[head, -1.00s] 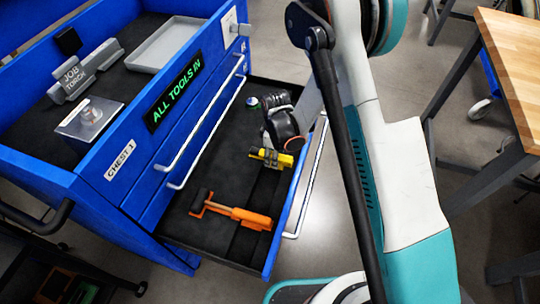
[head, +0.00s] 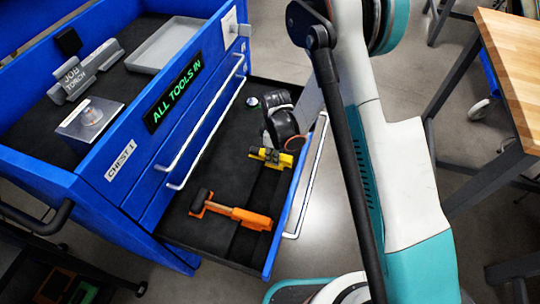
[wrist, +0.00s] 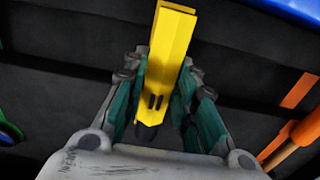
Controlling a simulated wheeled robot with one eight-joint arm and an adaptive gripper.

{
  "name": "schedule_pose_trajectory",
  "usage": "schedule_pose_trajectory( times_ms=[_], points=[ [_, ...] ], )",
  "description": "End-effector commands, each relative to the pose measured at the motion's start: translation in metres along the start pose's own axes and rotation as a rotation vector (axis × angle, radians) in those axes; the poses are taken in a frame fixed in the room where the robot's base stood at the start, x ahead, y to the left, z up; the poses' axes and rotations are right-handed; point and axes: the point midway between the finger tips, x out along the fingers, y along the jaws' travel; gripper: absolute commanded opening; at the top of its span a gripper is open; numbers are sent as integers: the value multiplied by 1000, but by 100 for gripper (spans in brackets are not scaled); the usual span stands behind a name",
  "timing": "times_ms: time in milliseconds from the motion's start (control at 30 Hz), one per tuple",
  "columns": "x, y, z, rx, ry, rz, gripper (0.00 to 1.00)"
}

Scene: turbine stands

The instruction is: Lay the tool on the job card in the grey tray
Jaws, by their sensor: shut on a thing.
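My gripper (wrist: 165,105) is shut on a yellow tool (wrist: 172,45) in the wrist view, a long angular yellow body with a dark lower end. In the head view the yellow tool (head: 285,160) shows at the open drawer's right side, below my black gripper (head: 281,122). Whether it still touches the drawer floor I cannot tell.
An orange tool with a black head (head: 238,214) lies in the drawer's near part. A small round green-and-white item (head: 252,101) lies further back. A metal block (head: 90,118) sits on the chest top. The drawer front (head: 285,215) and a wooden bench (head: 515,65) edge the space.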

Motion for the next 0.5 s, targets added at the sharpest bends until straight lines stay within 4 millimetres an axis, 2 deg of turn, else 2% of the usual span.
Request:
schedule_pose_trajectory(
  times_ms=[500],
  points=[
    [-8,0,0,0,0,0,0]
  ],
)
